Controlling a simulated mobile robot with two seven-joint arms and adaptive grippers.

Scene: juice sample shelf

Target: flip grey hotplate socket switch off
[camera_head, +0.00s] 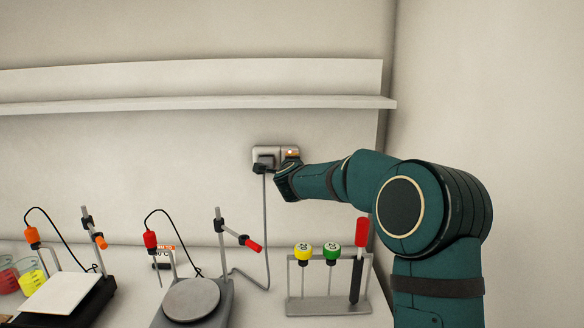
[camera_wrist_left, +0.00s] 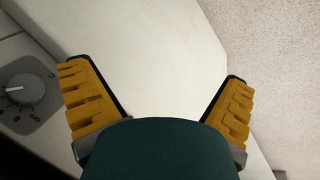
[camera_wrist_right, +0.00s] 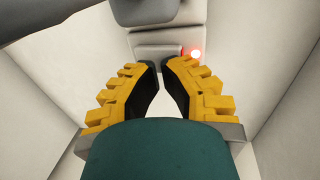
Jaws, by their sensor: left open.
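The grey wall socket (camera_head: 265,152) holds a dark plug (camera_head: 263,165), and a small light glows at the socket's right end. My right gripper (camera_head: 288,168) is at the socket's right side. I cannot tell whether the fingertips touch the switch. The grey hotplate (camera_head: 191,299) stands below on the bench. My left gripper (camera_wrist_left: 157,85) is open and empty, outside the head view.
A grey cable (camera_head: 267,230) hangs from the plug towards the grey hotplate. A rack (camera_head: 330,304) with yellow, green and red-topped items stands below my right arm. A white-topped hotplate (camera_head: 65,292) and beakers are at left. A wall shelf (camera_head: 200,104) runs above the socket.

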